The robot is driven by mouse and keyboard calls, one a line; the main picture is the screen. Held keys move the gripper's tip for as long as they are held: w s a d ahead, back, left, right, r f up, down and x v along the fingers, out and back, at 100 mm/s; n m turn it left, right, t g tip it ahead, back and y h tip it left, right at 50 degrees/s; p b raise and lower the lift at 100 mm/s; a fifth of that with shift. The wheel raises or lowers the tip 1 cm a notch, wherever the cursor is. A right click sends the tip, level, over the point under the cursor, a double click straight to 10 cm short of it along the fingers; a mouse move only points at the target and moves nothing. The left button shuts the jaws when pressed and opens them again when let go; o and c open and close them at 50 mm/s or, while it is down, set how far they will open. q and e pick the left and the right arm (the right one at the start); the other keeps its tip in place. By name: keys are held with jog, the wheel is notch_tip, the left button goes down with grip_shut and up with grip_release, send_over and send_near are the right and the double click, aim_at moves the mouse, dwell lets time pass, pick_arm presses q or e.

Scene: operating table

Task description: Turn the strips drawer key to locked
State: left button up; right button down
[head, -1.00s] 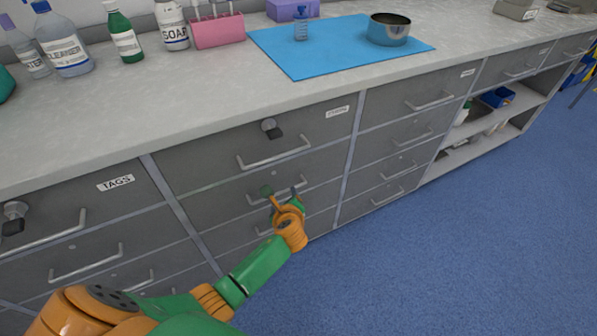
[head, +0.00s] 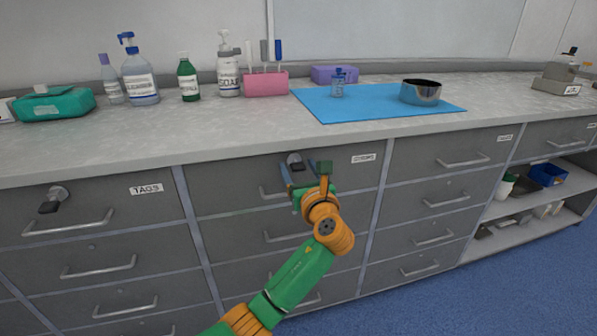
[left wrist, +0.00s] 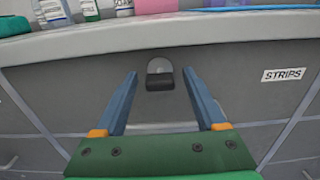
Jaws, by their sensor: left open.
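The strips drawer (head: 345,176) is the top drawer of the middle column, with a STRIPS label (left wrist: 283,74) to the right of its lock. Its lock is a round metal disc with a dark key (left wrist: 159,80) in it. In the head view the key (head: 295,158) is partly behind my gripper. My left gripper (head: 305,170) is open and empty in front of the drawer. In the left wrist view the key shows between the two blue fingertips (left wrist: 159,77), seemingly just beyond them. I see no contact. My right gripper is out of view.
The drawer's bar handle (head: 270,193) lies below the lock. The counter edge (head: 250,160) overhangs just above. The tags drawer (head: 100,205) at left has its own dark key (head: 50,205). Bottles, a blue mat (head: 370,110) and a metal bowl (head: 421,92) stand on the counter.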

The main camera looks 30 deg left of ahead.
pick_arm(q)
jog(key=shift+w+a, duration=0.2)
jog(key=shift+a, duration=0.1)
grip_shut()
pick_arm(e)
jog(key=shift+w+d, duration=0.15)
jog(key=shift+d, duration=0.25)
